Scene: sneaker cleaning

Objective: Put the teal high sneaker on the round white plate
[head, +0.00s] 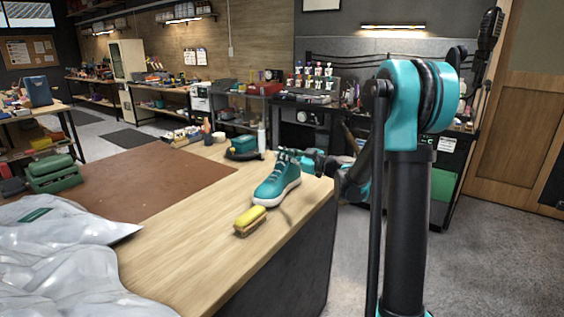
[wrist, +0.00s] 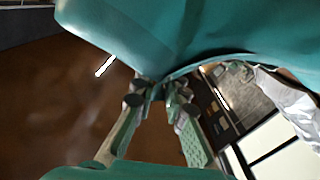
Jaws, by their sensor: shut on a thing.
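The teal high sneaker (head: 275,187) with a white sole is near the right edge of the wooden table in the head view, toe toward the lower left. My gripper (head: 288,155) reaches in from the right at the shoe's collar and is partly hidden. In the wrist view, the teal upper (wrist: 215,35) fills the top, and my gripper's fingers (wrist: 160,92) are shut on its edge. I cannot tell whether the sole touches the table. I cannot make out a round white plate in either view.
A yellow brush (head: 249,221) lies in front of the sneaker's toe on the table (head: 195,255). A brown mat (head: 150,182), a green case (head: 52,174) and clear plastic sheeting (head: 60,250) are to the left.

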